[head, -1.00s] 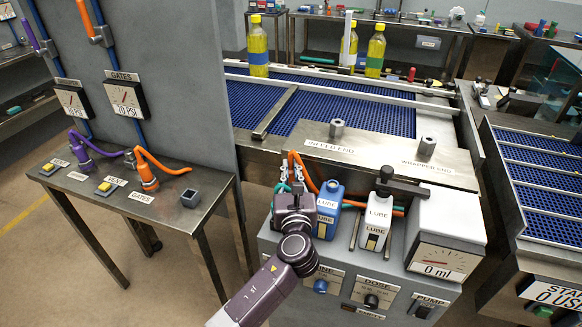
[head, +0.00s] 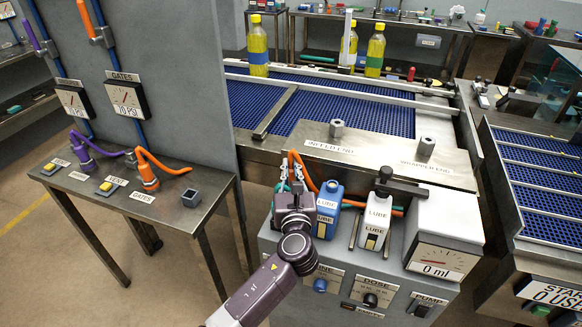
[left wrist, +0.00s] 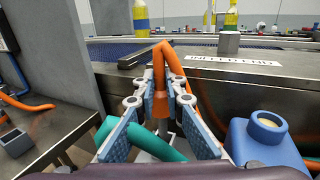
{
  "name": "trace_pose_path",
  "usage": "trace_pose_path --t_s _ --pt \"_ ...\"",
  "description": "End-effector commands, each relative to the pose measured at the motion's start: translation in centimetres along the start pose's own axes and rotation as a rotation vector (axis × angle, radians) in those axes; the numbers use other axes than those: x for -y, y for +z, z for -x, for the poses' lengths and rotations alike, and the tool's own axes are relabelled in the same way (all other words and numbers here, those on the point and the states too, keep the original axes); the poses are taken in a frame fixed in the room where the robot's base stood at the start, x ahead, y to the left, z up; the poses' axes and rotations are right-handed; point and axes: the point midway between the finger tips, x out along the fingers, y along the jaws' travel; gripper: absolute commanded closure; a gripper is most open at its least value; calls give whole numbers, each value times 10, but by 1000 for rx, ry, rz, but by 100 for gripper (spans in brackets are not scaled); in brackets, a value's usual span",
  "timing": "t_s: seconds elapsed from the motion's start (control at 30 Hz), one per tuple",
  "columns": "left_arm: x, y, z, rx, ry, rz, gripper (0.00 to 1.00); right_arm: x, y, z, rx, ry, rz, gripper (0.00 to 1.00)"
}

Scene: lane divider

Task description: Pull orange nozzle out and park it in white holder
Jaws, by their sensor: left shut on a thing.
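My left gripper (head: 288,190) is at the left end of the grey lube console, left of the blue lube bottle (head: 327,208). In the left wrist view, its fingers (left wrist: 160,100) are shut around the lower end of an orange nozzle (left wrist: 161,76), which stands roughly upright. Its orange hose (head: 308,172) loops up and passes behind the blue bottle. A pale, whitish part (left wrist: 173,130) shows below the nozzle between the fingers; I cannot tell whether it is the white holder. The fingers hide the nozzle's tip. My right gripper is not in view.
A teal tube-like thing (left wrist: 150,142) lies below the fingers. The white lube bottle (head: 376,218) and dose gauge (head: 436,270) stand to the right. The steel conveyor edge (head: 390,160) is behind. A side table (head: 120,205) with purple and orange hoses stands left.

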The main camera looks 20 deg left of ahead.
Motion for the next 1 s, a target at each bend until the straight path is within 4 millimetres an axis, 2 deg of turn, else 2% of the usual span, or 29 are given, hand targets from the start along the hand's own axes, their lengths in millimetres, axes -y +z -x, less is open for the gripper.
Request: trace_pose_path --t_s 1.0 --pt "0 0 0 0 0 -1 100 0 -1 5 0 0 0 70"
